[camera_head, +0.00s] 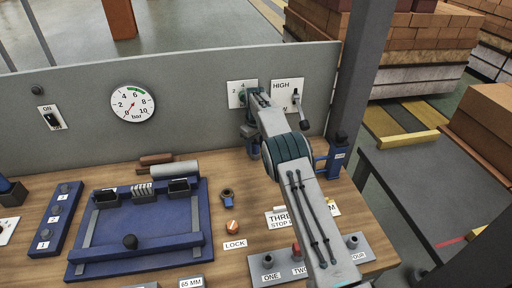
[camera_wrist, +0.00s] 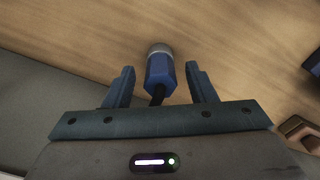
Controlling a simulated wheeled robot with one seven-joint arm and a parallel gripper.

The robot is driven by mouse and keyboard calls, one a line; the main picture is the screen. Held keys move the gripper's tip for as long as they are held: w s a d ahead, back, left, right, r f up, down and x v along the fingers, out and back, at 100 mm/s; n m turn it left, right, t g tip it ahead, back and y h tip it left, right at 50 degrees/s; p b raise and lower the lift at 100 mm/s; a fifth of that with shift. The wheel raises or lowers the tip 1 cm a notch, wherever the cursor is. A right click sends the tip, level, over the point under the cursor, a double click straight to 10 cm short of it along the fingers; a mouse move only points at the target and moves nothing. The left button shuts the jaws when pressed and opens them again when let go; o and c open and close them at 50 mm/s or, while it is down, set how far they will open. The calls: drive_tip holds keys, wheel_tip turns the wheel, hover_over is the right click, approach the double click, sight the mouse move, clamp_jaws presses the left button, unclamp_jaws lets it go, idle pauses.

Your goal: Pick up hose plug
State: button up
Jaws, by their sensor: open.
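The hose plug (camera_wrist: 160,68) is a blue, faceted piece with a grey ring at its far end and a dark hose or stem at its near end. In the wrist view it lies between the two fingers of my gripper (camera_wrist: 161,88). A gap shows on each side, so the fingers are open and not touching it. In the head view my gripper (camera_head: 248,128) is in front of the back panel, above the wooden bench. A small blue part below it looks like the plug, mostly hidden by my arm.
The grey back panel (camera_head: 200,72) stands close behind my gripper, with a pressure gauge (camera_head: 132,103) and a HIGH lever plate (camera_head: 287,95). A blue fixture (camera_head: 140,263) and a grey button box (camera_head: 262,270) stand on the bench.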

drive_tip(key=shift+f, duration=0.25)
drive_tip(key=c, duration=1.1)
drive_tip(key=shift+r, duration=0.1)
